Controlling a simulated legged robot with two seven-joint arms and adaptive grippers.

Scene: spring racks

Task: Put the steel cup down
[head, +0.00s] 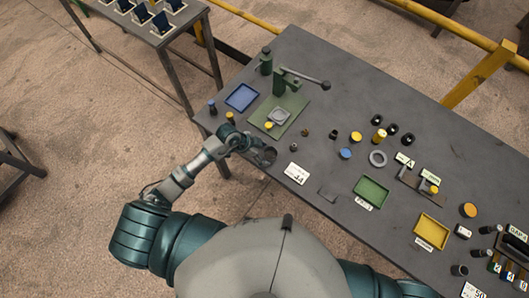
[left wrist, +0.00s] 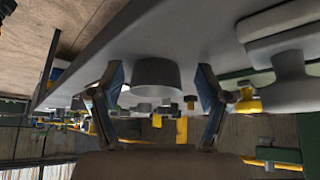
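The steel cup (head: 267,157) is a small dark grey cup near the front edge of the dark table, at the left gripper's fingers. In the left wrist view the cup (left wrist: 157,76) appears as a plain grey tapered form against the tabletop, which shows upside down there. My left gripper (head: 256,148) reaches in over the table edge. Its two blue-padded fingers (left wrist: 158,90) are spread, one on each side of the cup, with a visible gap on both sides. My right gripper does not show; only part of that arm is at the bottom of the head view.
A green press (head: 279,84) on a green plate and a blue tray (head: 242,97) stand behind the gripper. A green tray (head: 371,191) and a yellow tray (head: 431,231) are farther right.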

